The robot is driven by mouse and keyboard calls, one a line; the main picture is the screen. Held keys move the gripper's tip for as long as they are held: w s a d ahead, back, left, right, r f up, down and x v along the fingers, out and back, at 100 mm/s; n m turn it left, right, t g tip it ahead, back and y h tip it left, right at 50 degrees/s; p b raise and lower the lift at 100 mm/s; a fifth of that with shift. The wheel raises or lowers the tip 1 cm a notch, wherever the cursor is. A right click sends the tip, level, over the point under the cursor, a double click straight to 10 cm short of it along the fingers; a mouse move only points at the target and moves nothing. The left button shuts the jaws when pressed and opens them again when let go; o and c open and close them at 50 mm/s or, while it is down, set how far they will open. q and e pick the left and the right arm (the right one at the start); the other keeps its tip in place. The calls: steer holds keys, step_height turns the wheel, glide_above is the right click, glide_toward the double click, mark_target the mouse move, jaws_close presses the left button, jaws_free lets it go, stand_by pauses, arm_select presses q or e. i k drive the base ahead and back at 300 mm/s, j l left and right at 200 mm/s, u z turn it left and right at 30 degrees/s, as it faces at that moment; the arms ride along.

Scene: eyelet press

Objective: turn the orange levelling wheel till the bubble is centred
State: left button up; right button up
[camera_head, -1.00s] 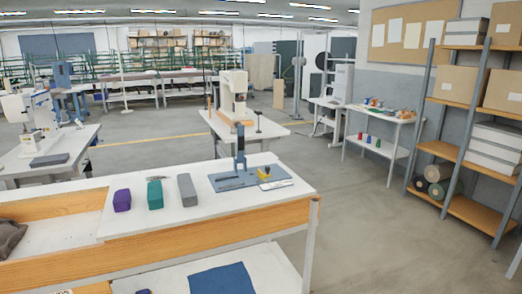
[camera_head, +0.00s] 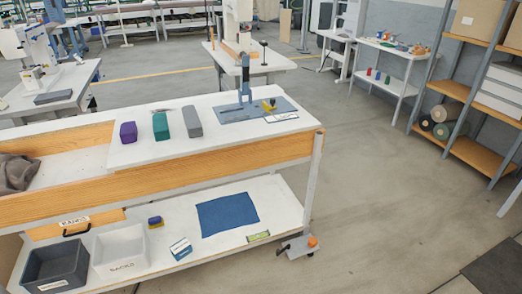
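A small orange part (camera_head: 312,241), which looks like the levelling wheel, sits on the grey caster foot (camera_head: 297,247) at the bench's front right leg. A yellow-green spirit level (camera_head: 258,236) lies on the lower shelf near its front right edge, left of that foot. The bubble is too small to make out. Neither of my grippers is in view.
The bench top (camera_head: 150,150) holds purple, green and grey blocks and a blue eyelet press (camera_head: 245,85). The lower shelf holds a blue cloth (camera_head: 227,214), a dark bin (camera_head: 55,267) and a white bin (camera_head: 120,250). Floor right of the bench is clear; shelving (camera_head: 465,100) stands beyond.

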mark_target(312, 240)
steer(key=i+l+u, duration=0.1)
steer(key=i, duration=0.35)
steer(key=i+l, duration=0.15)
steer(key=i, duration=0.35)
steer(key=i+l+u, duration=0.15)
steer(key=i, duration=0.3)
